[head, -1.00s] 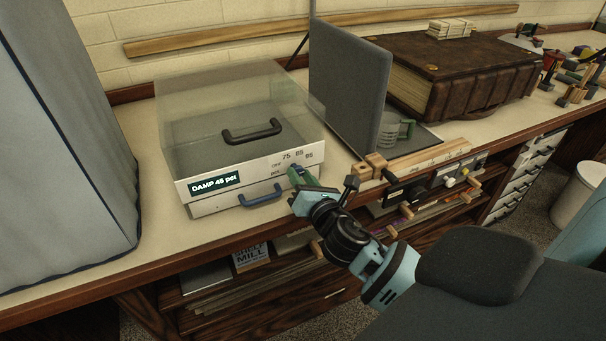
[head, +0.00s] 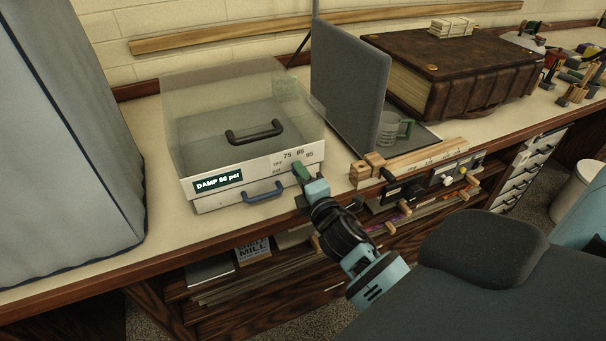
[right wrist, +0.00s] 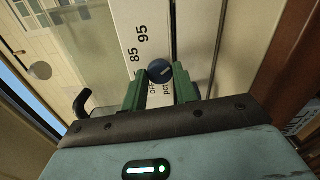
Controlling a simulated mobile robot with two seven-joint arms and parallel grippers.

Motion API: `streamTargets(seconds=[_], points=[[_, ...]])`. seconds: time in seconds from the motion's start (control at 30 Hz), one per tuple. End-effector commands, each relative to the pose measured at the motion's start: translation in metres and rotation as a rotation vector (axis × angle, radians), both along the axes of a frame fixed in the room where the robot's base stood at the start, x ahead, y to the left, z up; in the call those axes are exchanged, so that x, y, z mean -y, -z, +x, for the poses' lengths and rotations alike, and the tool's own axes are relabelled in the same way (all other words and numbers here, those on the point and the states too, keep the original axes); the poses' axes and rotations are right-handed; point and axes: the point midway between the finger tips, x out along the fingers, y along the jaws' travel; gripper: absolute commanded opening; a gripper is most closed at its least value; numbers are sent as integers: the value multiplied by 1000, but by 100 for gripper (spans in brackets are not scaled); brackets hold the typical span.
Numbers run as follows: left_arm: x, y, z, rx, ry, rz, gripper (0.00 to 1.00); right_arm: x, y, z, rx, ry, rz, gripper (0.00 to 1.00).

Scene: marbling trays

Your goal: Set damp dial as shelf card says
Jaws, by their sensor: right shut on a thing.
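The damp box (head: 205,203) is a white case with a clear lid and a black handle, standing on the bench. The dial, a dark blue round knob (right wrist: 160,72), sits on the front panel beside printed marks including 75, 85 and 95. My right gripper (head: 299,172) is shut on the dial; its green fingers show on either side of it in the right wrist view (right wrist: 158,88). My left gripper is not in view. A printed card (head: 253,252) on the lower shelf is only partly readable, with "MILL".
A blue drawer handle (head: 263,193) is left of my right gripper. A grey upright panel (head: 350,85), a glass mug (head: 393,130) and a large brown book (head: 465,75) stand to the right. A grey covered thing (head: 60,150) stands at left.

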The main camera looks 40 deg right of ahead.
Motion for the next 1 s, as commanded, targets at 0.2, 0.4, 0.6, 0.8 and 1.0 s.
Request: streamTargets(seconds=[0.2,0.4,0.6,0.8,1.0], points=[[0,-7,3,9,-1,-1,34,0,-2,0,51,1,202,6],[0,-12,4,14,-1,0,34,0,-2,0,92,1,372,6],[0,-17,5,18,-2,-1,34,0,-2,0,124,1,506,6],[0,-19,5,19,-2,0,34,0,-2,0,145,0,594,6],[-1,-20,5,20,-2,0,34,0,-1,0,155,-1,638,6]])
